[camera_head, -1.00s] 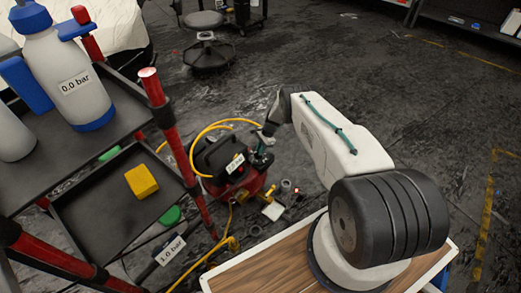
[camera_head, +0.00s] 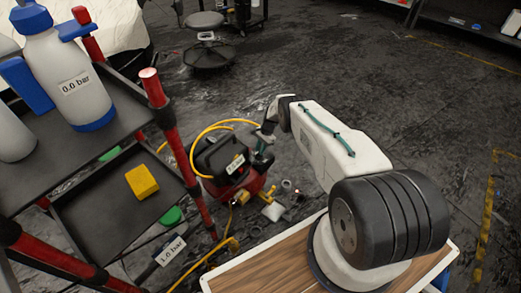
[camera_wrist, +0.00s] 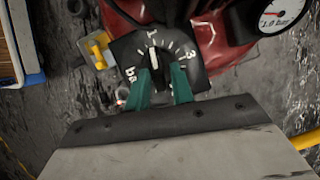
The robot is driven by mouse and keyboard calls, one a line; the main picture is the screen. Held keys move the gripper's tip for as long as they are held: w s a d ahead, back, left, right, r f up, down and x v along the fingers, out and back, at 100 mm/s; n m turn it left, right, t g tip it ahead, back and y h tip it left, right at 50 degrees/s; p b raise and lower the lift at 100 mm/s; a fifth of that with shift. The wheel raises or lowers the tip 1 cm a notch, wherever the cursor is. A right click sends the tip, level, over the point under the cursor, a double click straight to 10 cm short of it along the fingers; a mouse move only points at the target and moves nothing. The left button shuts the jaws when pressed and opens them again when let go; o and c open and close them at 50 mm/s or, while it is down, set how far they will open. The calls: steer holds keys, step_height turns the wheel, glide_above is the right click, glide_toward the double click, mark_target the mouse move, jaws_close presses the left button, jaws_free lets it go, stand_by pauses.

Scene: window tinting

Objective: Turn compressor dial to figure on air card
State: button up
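The red and black compressor (camera_head: 222,160) stands on the floor beyond my wooden-topped base. In the wrist view its dial (camera_wrist: 154,60) is a black knob on a dark plate marked "bar", 1 and 3; the white pointer points at about 1. My gripper (camera_wrist: 161,78) has teal fingers on either side of the knob, and they look shut on it; contact is partly hidden. In the head view my gripper (camera_head: 262,140) is at the compressor's right side. A gauge (camera_wrist: 277,15) reads 1.0 bar. A small white label (camera_head: 235,163) on the compressor is too small to read; I cannot make out an air card.
A red-posted cart (camera_head: 110,205) at left holds a sprayer bottle (camera_head: 75,75) labelled 0.0 bar and a yellow block (camera_head: 142,181). A 1.0 bar tag (camera_head: 171,250) is low beside it. A yellow hose (camera_head: 208,268) runs along the floor. Floor to the right is clear.

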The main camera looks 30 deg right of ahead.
steer(key=shift+o, duration=0.5)
steer(key=v, duration=0.7)
steer(key=shift+r, duration=0.35)
steer(key=shift+d, duration=0.1)
